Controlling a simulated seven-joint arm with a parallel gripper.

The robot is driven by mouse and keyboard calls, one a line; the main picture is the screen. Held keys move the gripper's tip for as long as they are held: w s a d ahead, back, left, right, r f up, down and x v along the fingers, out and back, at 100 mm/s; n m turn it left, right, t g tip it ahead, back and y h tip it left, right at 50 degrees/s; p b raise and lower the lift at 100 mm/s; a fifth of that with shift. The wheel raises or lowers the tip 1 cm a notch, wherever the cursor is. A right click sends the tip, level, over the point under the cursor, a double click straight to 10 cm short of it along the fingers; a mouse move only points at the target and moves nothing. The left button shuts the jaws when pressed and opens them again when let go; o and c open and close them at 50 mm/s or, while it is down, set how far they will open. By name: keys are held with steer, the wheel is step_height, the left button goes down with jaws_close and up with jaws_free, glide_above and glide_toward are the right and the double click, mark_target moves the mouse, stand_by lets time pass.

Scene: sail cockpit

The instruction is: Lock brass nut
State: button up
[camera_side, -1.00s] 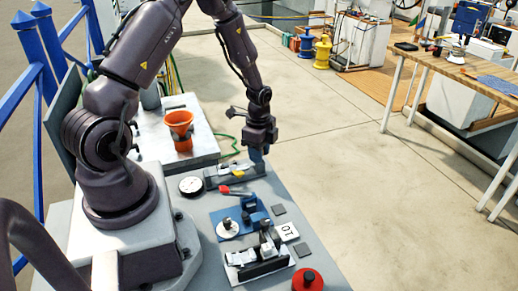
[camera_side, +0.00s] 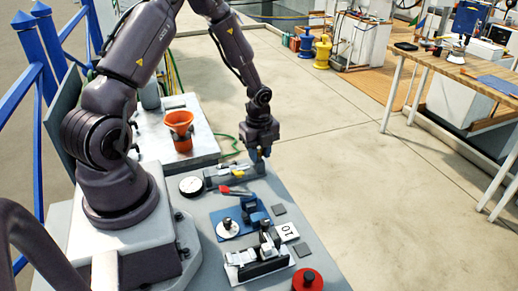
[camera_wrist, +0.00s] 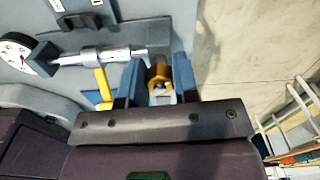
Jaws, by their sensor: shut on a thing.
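The brass nut (camera_wrist: 160,76) shows in the wrist view as a gold ring between the two blue fingers of my gripper (camera_wrist: 157,80). My gripper is shut on it. In the side view my gripper (camera_side: 259,152) points down at the right end of a dark fixture (camera_side: 222,177), and a small gold spot shows at the fingers. In the wrist view a silver shaft (camera_wrist: 118,54) runs from the left towards the fingers, with a yellow lever (camera_wrist: 104,86) hanging below it. I cannot tell how the nut sits on the fixture.
A white dial (camera_side: 191,186) stands left of the fixture. An orange cup (camera_side: 181,139) stands behind. Floor right of the bench is clear.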

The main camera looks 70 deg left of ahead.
mark_target(259, 149)
steer(key=shift+m, duration=1.1)
steer(key=m, duration=0.4)
steer(key=o, duration=0.5)
steer(key=shift+r, duration=0.15)
steer(key=shift+r, duration=3.35)
